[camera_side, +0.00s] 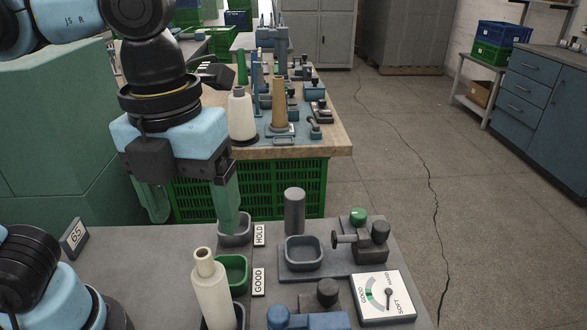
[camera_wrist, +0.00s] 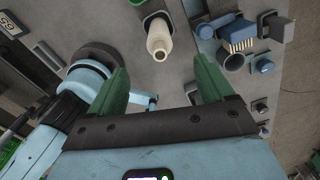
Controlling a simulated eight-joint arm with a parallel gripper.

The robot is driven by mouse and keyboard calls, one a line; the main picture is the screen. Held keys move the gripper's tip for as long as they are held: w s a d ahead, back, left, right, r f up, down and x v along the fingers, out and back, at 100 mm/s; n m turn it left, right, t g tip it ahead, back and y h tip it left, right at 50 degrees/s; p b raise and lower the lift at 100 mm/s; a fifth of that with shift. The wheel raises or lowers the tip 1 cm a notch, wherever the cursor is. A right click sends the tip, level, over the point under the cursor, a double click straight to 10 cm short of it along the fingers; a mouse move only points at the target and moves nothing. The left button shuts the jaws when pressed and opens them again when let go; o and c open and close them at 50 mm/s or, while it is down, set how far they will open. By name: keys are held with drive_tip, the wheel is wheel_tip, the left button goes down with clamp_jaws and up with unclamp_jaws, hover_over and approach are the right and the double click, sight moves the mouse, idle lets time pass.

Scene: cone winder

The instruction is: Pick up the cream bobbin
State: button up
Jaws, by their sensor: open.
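The cream bobbin (camera_side: 213,290) stands near the front edge of the side view, its narrow neck with a hole at the top. Its base sits in a dark grey tray, partly cut off by the picture edge. In the wrist view the cream bobbin (camera_wrist: 159,42) lies beyond the fingertips, roughly centred between them. My gripper (camera_side: 190,208) has its green fingers wide apart and pointing down, empty. In the side view it is above the grey bench, farther back than the bobbin and apart from it. The wrist view shows both fingers of my gripper (camera_wrist: 160,78).
A green tray (camera_side: 236,275) is right behind the bobbin, labelled GOOD; a grey tray (camera_side: 234,240) labelled HOLD is farther back. A grey cylinder (camera_side: 294,211), a gauge (camera_side: 384,297) and blue fixtures stand to the right. Another cream cone (camera_side: 241,117) stands on the far table.

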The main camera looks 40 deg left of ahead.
sight(208, 274)
drive_tip(key=shift+s+d+r+m, duration=0.1)
drive_tip(key=shift+s+r+m, duration=0.15)
drive_tip(key=shift+m, duration=0.25)
drive_tip(key=shift+s+f, duration=0.1)
drive_tip(key=shift+w+f, duration=0.15)
drive_tip(key=shift+f, duration=2.8)
drive_tip(key=shift+w+f, duration=0.1)
drive_tip(key=shift+f, duration=2.85)
drive_tip(key=shift+c, duration=0.4)
drive_tip(key=c, duration=1)
